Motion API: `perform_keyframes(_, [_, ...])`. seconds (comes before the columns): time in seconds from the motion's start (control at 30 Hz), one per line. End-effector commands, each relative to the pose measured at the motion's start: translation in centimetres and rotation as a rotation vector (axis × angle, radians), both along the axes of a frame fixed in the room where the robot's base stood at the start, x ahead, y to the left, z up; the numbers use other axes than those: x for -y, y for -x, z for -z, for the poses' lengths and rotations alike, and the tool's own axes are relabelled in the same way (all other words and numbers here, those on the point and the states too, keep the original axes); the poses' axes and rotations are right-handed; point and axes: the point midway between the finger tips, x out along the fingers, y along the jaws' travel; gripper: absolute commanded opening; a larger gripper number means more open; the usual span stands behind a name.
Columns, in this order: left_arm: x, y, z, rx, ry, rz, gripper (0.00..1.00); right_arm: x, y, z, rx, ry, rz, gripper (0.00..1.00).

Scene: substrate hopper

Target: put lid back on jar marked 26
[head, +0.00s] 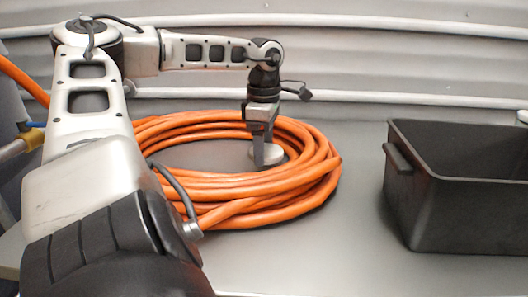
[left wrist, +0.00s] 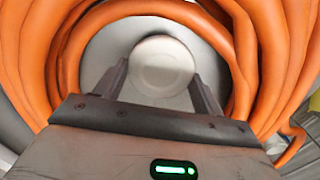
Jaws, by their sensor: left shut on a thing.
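My left gripper (head: 266,155) reaches down inside the coil of orange hose. It is shut on a pale, round, lid-like disc (head: 273,153). In the left wrist view the disc (left wrist: 162,64) sits between the two fingers of my left gripper (left wrist: 163,82), its face plain and slightly blurred. I cannot tell whether it touches the table. No jar and no number 26 can be made out in either view. My right gripper is not in view.
The orange hose (head: 300,185) lies coiled around my left gripper on the grey table (head: 330,255). A black open bin (head: 465,215) stands at the right. The table between coil and bin is clear. A corrugated wall (head: 400,65) with pale rails is behind.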

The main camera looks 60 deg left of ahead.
Motion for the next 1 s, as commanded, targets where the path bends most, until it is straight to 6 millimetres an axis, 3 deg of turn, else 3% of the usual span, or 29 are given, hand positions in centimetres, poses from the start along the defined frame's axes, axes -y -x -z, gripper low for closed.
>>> perform_keyframes(0.27, [-0.1,0.0,-6.7,0.003,-0.003,-0.001,0.44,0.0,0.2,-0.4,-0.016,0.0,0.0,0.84])
perform_keyframes(0.5, [-0.1,0.0,-15.0,0.0,-0.004,-0.003,0.44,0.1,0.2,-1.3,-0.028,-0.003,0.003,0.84])
perform_keyframes(0.7, [-0.1,0.0,-20.7,0.0,-0.003,-0.003,0.44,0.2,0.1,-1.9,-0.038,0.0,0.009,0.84])
perform_keyframes(1.0, [-0.1,0.0,-25.2,-0.002,-0.001,-0.001,0.44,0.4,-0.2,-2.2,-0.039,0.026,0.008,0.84])
